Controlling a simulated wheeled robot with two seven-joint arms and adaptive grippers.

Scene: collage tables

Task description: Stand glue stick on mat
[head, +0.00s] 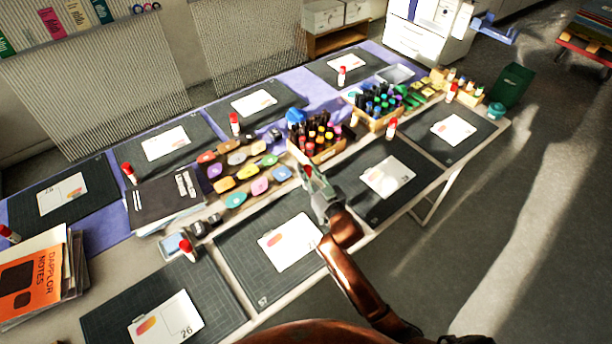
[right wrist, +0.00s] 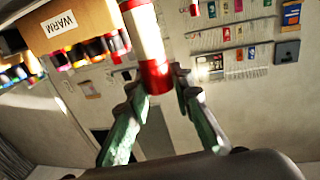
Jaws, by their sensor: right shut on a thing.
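My right gripper (head: 311,183) is shut on a glue stick (head: 308,171) with a red end, above the near half of the table. In the right wrist view the glue stick (right wrist: 148,45) shows a white body and a red end between the fingers (right wrist: 152,100); its far end is cut off by the frame. Below and left of the gripper is a dark gridded mat (head: 240,260) with a white card; another dark mat (head: 412,163) with a card lies to the right. Other glue sticks stand around the table, one (head: 187,250) left of the nearer mat. My left gripper is not in view.
A wooden crate of dark bottles (head: 322,156) stands just behind the gripper, labelled WARM in the wrist view (right wrist: 60,24). Coloured pads (head: 237,158) lie left of it. Notebooks (head: 45,280) are stacked at far left. The nearer mats have bare areas around their cards.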

